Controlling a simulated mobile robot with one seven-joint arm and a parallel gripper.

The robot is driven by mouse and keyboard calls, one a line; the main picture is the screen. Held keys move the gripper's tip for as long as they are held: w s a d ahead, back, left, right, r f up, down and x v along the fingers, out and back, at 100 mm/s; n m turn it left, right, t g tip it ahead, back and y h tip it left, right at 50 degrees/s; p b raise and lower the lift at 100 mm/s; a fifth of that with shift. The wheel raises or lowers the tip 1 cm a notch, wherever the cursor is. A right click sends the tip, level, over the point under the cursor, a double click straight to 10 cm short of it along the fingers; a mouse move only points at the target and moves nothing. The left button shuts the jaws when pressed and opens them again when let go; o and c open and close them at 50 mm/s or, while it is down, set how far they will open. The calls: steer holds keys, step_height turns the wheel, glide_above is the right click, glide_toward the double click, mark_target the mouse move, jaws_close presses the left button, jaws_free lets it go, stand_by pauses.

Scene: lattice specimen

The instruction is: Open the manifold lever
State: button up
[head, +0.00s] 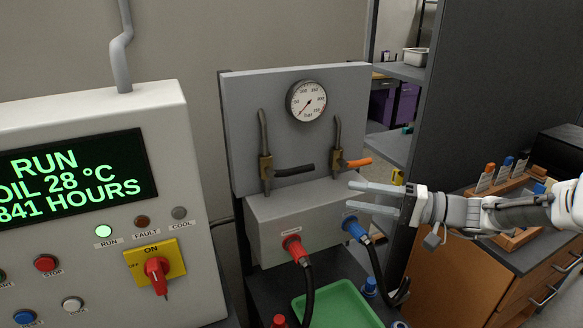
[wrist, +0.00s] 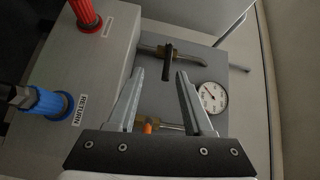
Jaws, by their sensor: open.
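The grey manifold panel (head: 240,130) carries two brass valves on bent pipes. The left valve has a black lever (head: 295,171) pointing right; the right valve has an orange-tipped lever (head: 358,162), also pointing right. My gripper (head: 352,196) is open and empty, just below the orange lever in the head view and pointing left across the manifold. In the wrist view, the black lever (wrist: 168,62) shows between the fingertips (wrist: 160,74). The orange tip (wrist: 148,127) shows between the fingers near their base, partly hidden by the gripper. I see no contact with either lever.
A pressure gauge (head: 307,101) sits above the levers. Red (head: 293,247) and blue (head: 354,229) hose couplings stick out below. A green tray (head: 338,306) lies under them. A control cabinet (head: 95,215) stands left, a wooden drawer unit (head: 480,270) right.

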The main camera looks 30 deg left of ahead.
mark_target(296, 168)
steer(key=shift+t+y, duration=0.4)
steer(key=shift+y, duration=0.4)
steer(key=a+r, duration=0.1)
steer(key=a, duration=0.4)
steer(key=a+p, duration=0.1)
steer(key=a, duration=0.5)
steer(key=a+r+p, duration=0.1)
steer(key=a, duration=0.5)
steer(key=shift+w+r, duration=0.2)
steer(key=shift+r, duration=0.1)
jaws_close()
